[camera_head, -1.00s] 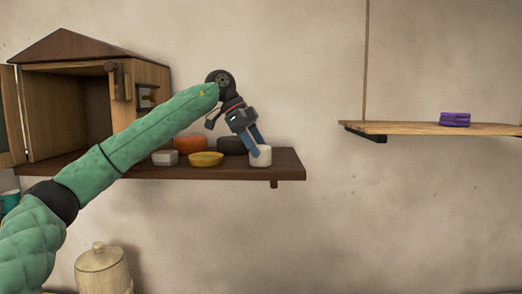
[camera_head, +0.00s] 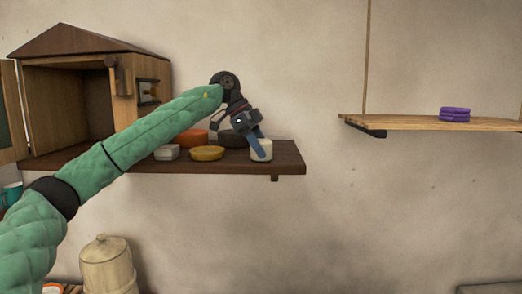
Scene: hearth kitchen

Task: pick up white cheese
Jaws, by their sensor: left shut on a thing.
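A white cylinder (camera_head: 262,151), which looks like the white cheese, is at the right end of the dark wooden shelf (camera_head: 288,158). My left gripper (camera_head: 258,146) points down and is shut on it, with a blue finger across its near side. I cannot tell whether the cylinder touches the shelf or hangs just above it. My right gripper is not in view.
A pale block (camera_head: 167,153), a yellow round piece (camera_head: 207,153), an orange piece (camera_head: 192,136) and a dark piece (camera_head: 233,140) lie close by on the shelf. A wooden cabinet (camera_head: 68,100) stands open at left. A hanging shelf (camera_head: 420,123) at right holds purple items (camera_head: 455,114).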

